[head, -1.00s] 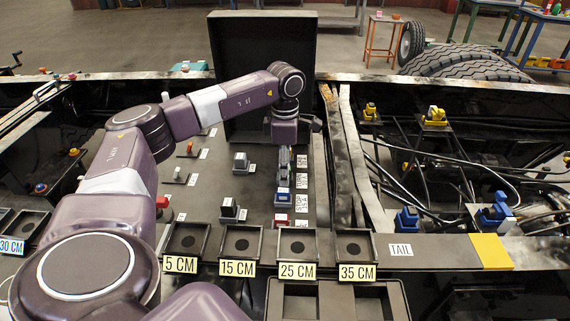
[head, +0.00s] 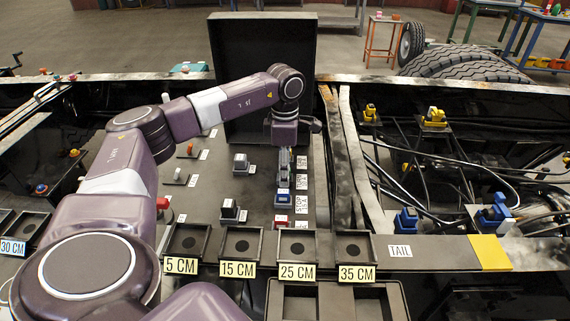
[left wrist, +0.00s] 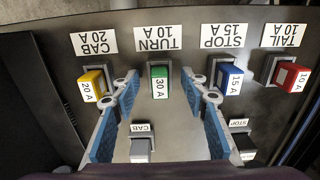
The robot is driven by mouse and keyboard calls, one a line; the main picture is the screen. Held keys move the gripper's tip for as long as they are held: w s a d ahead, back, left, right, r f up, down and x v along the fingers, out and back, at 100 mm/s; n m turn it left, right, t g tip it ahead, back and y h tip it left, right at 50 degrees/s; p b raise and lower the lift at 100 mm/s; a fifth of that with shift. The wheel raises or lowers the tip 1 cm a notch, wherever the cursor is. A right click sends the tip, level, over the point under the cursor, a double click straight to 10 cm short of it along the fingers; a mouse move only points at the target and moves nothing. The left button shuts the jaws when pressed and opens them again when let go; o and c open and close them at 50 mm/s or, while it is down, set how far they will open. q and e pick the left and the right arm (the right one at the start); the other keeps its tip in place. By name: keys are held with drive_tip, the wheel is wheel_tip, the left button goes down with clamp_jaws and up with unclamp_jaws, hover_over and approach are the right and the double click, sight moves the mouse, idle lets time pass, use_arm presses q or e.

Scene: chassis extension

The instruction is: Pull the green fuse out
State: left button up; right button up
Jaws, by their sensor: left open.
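The green fuse (left wrist: 160,83), marked 30 A, sits in its socket under the TURN label in the left wrist view. My left gripper (left wrist: 159,92) is open, with one fingertip on each side of the green fuse. I cannot tell whether the fingertips touch it. In the head view my left gripper (head: 284,162) points down over the fuse row and hides the green fuse. My right gripper is not in view.
A yellow fuse (left wrist: 94,85) stands left of the green one; a blue fuse (left wrist: 229,78) and a red fuse (left wrist: 291,78) stand right. A CAB switch (left wrist: 140,149) is below. An upright black lid (head: 262,60) rises behind the panel.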

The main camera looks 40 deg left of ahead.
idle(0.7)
use_arm(q)
clamp_jaws()
drive_tip(key=shift+o, duration=2.3)
unclamp_jaws()
wheel_tip(320, 180, up, 12)
